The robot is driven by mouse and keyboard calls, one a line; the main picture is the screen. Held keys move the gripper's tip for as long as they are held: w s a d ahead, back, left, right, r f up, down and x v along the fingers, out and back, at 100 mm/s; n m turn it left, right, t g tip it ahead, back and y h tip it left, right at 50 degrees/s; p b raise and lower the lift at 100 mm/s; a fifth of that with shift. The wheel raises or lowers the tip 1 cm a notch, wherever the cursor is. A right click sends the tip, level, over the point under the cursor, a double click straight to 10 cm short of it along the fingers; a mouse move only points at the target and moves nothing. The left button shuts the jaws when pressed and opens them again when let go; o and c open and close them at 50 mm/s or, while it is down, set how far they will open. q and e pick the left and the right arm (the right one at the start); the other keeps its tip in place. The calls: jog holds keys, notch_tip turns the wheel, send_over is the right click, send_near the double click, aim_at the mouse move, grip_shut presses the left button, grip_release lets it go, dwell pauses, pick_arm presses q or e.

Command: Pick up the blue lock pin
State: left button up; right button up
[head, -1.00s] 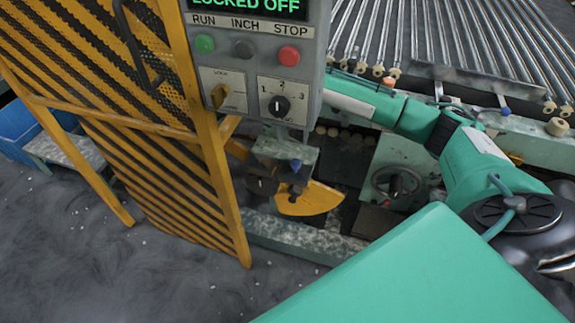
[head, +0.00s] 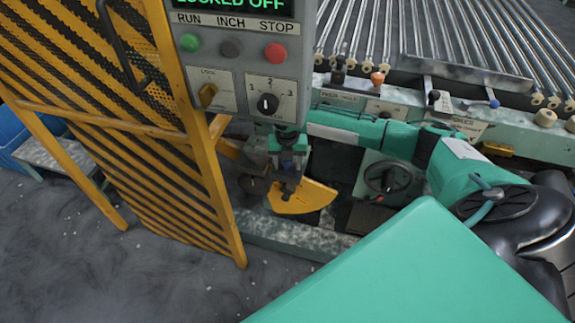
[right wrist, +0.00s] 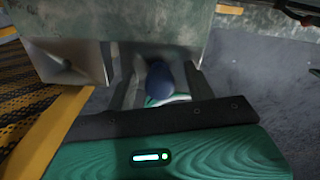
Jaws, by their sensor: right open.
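The blue lock pin shows as a round dark blue knob (right wrist: 159,80) in the right wrist view, in front of a worn metal block (right wrist: 160,30). My right gripper (right wrist: 160,70) is open, with one dark finger on each side of the knob. I cannot tell whether the fingers touch it. In the head view my right gripper (head: 290,186) points down beside the yellow quadrant plate (head: 305,198), under the control box, and mostly hides the pin. My left gripper is out of view.
The grey control box (head: 240,70) hangs just above my right gripper. A yellow striped guard (head: 130,130) stands to the left. A black handwheel (head: 388,178) and the roller bed (head: 420,40) lie to the right. Open floor is at the lower left.

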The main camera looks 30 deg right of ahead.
jog(key=shift+c, duration=0.2)
jog(key=c, duration=1)
pick_arm(q)
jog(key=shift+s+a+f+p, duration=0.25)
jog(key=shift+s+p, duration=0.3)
jog(key=shift+p, duration=0.7)
pick_arm(e)
notch_tip(320, 180, up, 20)
jog(key=shift+r, duration=0.1)
